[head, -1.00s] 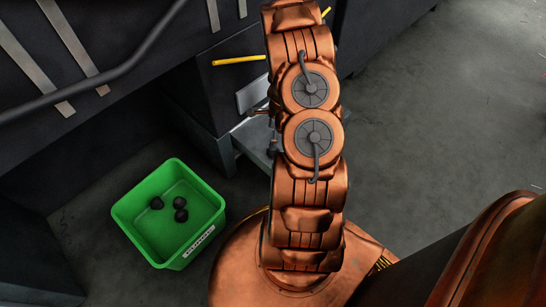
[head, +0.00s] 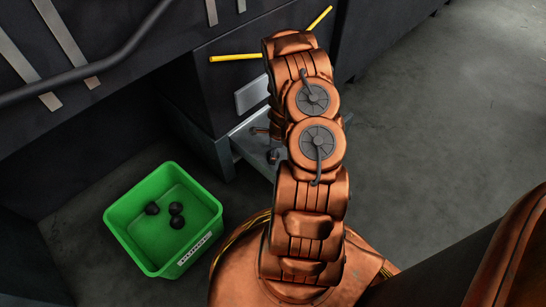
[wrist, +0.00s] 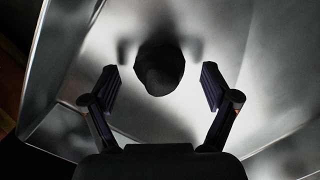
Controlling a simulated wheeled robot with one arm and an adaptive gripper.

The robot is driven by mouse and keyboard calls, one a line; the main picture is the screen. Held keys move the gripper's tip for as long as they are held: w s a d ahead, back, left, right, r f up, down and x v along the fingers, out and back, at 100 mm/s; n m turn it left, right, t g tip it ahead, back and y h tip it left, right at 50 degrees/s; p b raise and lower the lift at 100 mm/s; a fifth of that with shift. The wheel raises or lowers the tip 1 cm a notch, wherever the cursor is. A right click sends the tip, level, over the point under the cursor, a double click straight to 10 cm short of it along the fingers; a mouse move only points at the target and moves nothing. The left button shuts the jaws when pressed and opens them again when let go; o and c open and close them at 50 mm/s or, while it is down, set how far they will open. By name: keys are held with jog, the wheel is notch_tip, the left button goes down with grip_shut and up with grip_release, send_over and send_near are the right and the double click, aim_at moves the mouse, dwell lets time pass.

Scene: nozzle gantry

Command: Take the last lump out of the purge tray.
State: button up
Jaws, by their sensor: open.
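A dark rounded lump (wrist: 160,72) sits in the shiny metal purge tray (wrist: 75,60) in the wrist view. No other lump shows in the visible part of the tray. My gripper (wrist: 159,80) is open, with one finger on each side of the lump. Gaps show between the lump and both fingers, and it is not gripped. I cannot tell the height of the fingertips above the tray floor.
A green bin (head: 115,218) holding three dark lumps (head: 177,221) stands on the floor at the left. A dark machine body (head: 190,75) with a yellow bar (head: 235,58) is behind my arm. The floor at right is clear.

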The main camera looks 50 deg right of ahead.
jog(key=shift+f, duration=0.1)
jog(key=shift+c, duration=0.2)
jog(key=c, duration=1.2)
jog(key=shift+c, duration=0.3)
